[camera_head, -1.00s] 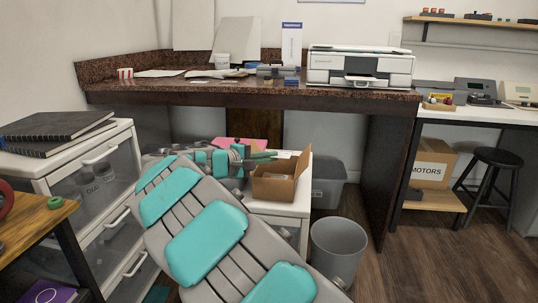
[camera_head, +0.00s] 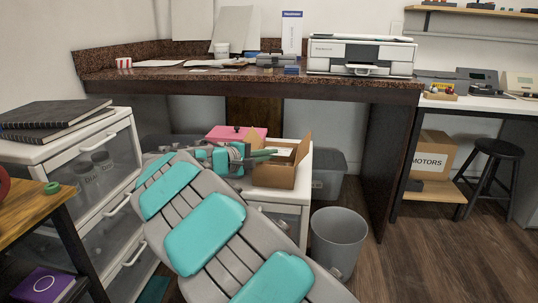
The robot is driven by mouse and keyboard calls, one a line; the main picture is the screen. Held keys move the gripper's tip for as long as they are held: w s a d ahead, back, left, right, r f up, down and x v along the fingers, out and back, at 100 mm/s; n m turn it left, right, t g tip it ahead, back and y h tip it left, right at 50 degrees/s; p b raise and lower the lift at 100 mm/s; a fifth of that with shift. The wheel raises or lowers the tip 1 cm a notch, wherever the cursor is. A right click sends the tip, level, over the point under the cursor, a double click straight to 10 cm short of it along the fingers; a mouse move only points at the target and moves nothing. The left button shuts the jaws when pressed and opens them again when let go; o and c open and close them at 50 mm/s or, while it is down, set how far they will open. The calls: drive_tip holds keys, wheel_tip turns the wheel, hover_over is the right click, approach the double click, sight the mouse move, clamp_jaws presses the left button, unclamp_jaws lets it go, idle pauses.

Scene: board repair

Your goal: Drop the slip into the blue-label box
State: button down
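My gripper (camera_head: 262,154) is at the far end of my teal and grey arm, at the left edge of an open cardboard box (camera_head: 271,176). Its greenish tips reach toward or over the box's opening; I cannot tell whether they touch it. It is too small to tell whether it is open or shut, or holds anything. I cannot make out a slip. No blue label shows on the cardboard box. It stands on a white drawer unit (camera_head: 293,212). An upright white item (camera_head: 291,36) with a blue band at its top stands on the counter behind.
The dark-topped counter (camera_head: 190,85) with a printer (camera_head: 360,57) spans the back. A pink box (camera_head: 236,133) is behind my gripper. A grey bin (camera_head: 338,240) stands right of my arm. White drawers (camera_head: 125,148) are at left.

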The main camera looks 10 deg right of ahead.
drive_tip(key=c, duration=1)
unclamp_jaws()
drive_tip(key=v, duration=0.7)
drive_tip(key=shift+s+a, duration=0.25)
drive_tip(key=shift+a, duration=0.05)
drive_tip(key=shift+a, duration=0.1)
